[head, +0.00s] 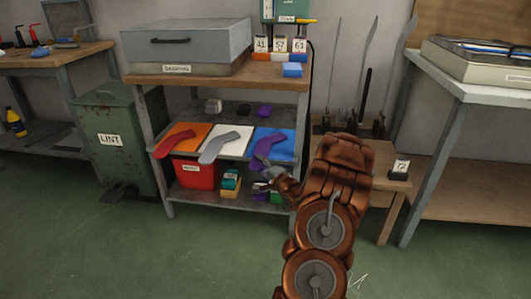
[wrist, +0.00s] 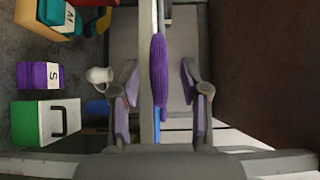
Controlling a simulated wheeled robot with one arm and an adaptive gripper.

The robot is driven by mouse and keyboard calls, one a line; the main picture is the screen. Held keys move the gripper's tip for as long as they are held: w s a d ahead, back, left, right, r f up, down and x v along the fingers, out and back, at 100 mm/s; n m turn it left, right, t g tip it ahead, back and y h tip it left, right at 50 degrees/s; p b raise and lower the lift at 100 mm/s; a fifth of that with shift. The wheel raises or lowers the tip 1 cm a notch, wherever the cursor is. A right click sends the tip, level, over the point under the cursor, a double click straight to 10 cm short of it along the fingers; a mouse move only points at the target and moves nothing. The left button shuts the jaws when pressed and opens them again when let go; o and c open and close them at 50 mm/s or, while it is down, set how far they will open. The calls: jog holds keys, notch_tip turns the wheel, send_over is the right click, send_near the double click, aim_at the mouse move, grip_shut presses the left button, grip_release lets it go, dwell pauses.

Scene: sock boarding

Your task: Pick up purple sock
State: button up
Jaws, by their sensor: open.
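The purple sock (head: 265,147) lies on a blue sheet (head: 283,139) at the right end of the middle shelf. In the wrist view the purple sock (wrist: 158,72) is seen along its length, lying between my two fingers. My gripper (head: 267,180) is in front of the shelves, just below and in front of the sock's near end. In the wrist view my gripper (wrist: 160,86) is open, with a finger on each side of the sock and gaps visible on both sides.
A red sock (head: 176,142) lies on an orange sheet and a grey sock (head: 218,146) on a white sheet. Below are a red bin (head: 194,175) and small boxes (head: 230,184). A wooden stand (head: 377,158) stands right of the shelves. The green floor in front is clear.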

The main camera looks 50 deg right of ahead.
jog(key=shift+w, duration=0.45)
jog(key=shift+c, duration=0.4)
grip_shut()
